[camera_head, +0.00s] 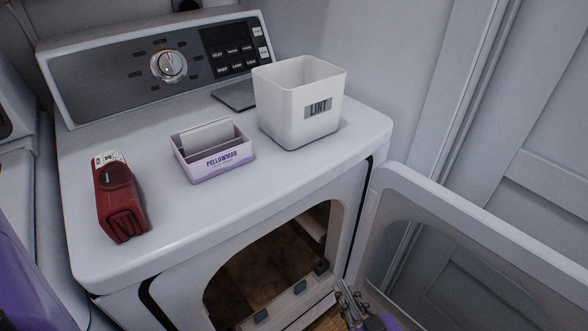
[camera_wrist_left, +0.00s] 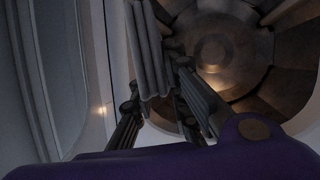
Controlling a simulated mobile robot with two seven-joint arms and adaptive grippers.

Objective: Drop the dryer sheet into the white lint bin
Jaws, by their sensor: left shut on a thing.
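The white lint bin (camera_head: 278,117), a square open box labelled LINT, stands upright on the dryer top (camera_head: 170,231) at the back right. The purple-and-white Fellowman box (camera_head: 221,162), with pale sheets (camera_head: 207,135) standing in it, is left of the bin. My left gripper (camera_head: 350,302) is low in front of the dryer, between the drum opening and the open door. Its grey ribbed fingers (camera_wrist_left: 176,80) fill the middle of the left wrist view. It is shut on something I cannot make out. My right gripper is not in view.
The open dryer door (camera_head: 465,235) juts out at the right. The dark drum (camera_wrist_left: 212,52) shows behind the fingers in the left wrist view. A red device (camera_head: 120,199) lies on the dryer top at the left. The control panel (camera_head: 120,72) rises behind.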

